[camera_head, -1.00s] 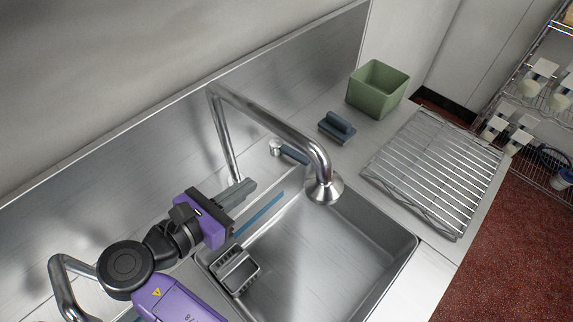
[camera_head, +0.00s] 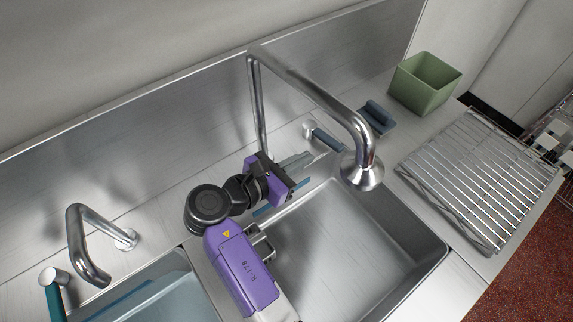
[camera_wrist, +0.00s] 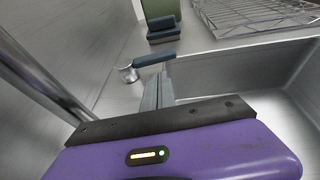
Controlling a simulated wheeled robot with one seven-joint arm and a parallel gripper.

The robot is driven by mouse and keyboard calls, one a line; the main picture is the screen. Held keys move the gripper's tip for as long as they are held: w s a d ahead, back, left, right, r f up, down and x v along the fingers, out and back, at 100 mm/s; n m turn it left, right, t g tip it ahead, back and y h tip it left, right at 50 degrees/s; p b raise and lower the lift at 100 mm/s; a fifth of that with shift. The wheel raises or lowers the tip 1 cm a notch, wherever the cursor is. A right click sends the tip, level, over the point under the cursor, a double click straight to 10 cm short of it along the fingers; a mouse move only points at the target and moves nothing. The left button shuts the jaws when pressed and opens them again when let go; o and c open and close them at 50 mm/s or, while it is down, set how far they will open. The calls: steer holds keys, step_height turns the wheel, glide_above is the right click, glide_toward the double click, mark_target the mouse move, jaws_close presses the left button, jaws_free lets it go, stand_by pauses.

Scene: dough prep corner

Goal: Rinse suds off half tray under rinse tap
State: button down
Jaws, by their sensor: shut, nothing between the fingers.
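The rinse tap (camera_head: 362,168) is a tall chrome gooseneck with a flared spout over the right basin (camera_head: 345,245). Its blue-grey lever (camera_head: 328,139) sticks out from a round metal base behind the basin; the lever also shows in the wrist view (camera_wrist: 154,57). My gripper (camera_head: 305,158) is shut and empty, its grey fingertips close to the lever. In the wrist view my fingertips (camera_wrist: 161,82) lie just before the lever; contact cannot be told. No half tray or suds can be made out. The right basin's visible floor looks empty.
A small grey ribbed holder (camera_head: 261,243) is partly hidden behind my arm. A left tap (camera_head: 85,240) stands over a water-filled left basin (camera_head: 150,295). A wire rack (camera_head: 480,180), green bin (camera_head: 424,82) and blue-grey block (camera_head: 377,117) occupy the right counter.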

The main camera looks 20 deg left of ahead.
mark_target(331, 146)
steer(key=shift+r+p+x, duration=0.1)
steer(key=shift+r+x, duration=0.1)
steer(key=shift+x, duration=0.6)
steer(key=shift+r+p+x, duration=0.1)
steer(key=shift+r+x, duration=0.05)
steer(key=shift+x, duration=0.65)
steer(key=shift+r+p+x, duration=0.1)
steer(key=shift+r+x, duration=0.1)
steer(key=shift+x, duration=0.55)
steer(key=shift+w+d+r, duration=0.1)
steer(key=shift+w+d, duration=0.05)
steer(key=shift+w, duration=0.05)
steer(key=shift+w+d+r+p, duration=0.2)
steer(key=shift+d+p, duration=0.1)
steer(key=shift+p, duration=0.9)
steer(key=shift+w+d+f+p, duration=0.1)
steer(key=shift+d+p, duration=0.2)
steer(key=shift+p, duration=0.35)
steer(key=shift+f, duration=0.2)
